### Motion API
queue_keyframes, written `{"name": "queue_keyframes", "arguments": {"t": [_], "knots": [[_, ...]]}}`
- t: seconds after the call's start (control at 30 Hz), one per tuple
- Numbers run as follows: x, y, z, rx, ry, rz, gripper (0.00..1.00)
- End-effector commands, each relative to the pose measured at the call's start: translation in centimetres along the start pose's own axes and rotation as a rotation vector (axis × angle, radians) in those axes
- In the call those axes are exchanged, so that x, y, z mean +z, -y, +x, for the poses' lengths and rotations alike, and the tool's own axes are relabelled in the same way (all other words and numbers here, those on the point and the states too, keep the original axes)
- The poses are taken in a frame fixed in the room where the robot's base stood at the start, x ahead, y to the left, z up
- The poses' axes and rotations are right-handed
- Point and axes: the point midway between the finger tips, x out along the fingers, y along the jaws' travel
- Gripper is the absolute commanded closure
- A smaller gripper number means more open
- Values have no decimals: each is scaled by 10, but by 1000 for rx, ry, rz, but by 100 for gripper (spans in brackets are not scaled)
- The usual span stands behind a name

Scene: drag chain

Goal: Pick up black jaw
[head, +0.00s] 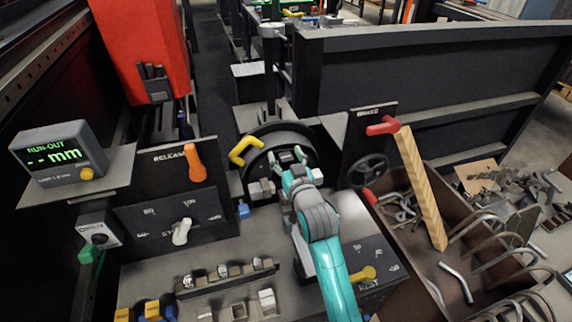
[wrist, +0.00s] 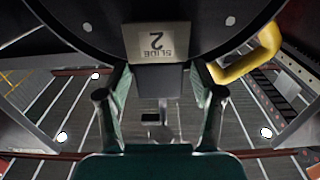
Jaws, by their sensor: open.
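My gripper (head: 291,156) is open in front of the round black chuck (head: 262,137), at its lower right part. In the wrist view, its two green fingers (wrist: 159,82) stand apart on either side of a dark block (wrist: 158,82) at the chuck's lower rim. The block sits directly below a pale plate marked "SLIDE 2" (wrist: 156,41). It looks like the black jaw, but I cannot be certain. A gap shows between the block and each finger. In the head view my gripper hides this spot.
A yellow handle (head: 243,150) sticks out from the chuck's left, close to my right finger in the wrist view (wrist: 246,58). A rack of small blocks (head: 226,277) lies at the front. A red-handled lever (head: 383,126) and a bin of metal pieces (head: 440,270) are right.

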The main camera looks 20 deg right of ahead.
Motion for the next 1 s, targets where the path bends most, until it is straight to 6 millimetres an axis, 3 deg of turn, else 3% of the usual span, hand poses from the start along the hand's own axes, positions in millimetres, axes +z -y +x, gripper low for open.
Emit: {"name": "queue_keyframes", "arguments": {"t": [0.13, 0.4, 0.73, 1.0], "knots": [[0, 0, 0, 0, 0, 0, 36], [0, 0, 0, 0, 0, 0, 100], [-6, 0, 0, 0, -4, 0, 100], [-52, 0, 0, 0, -8, 0, 100]]}}
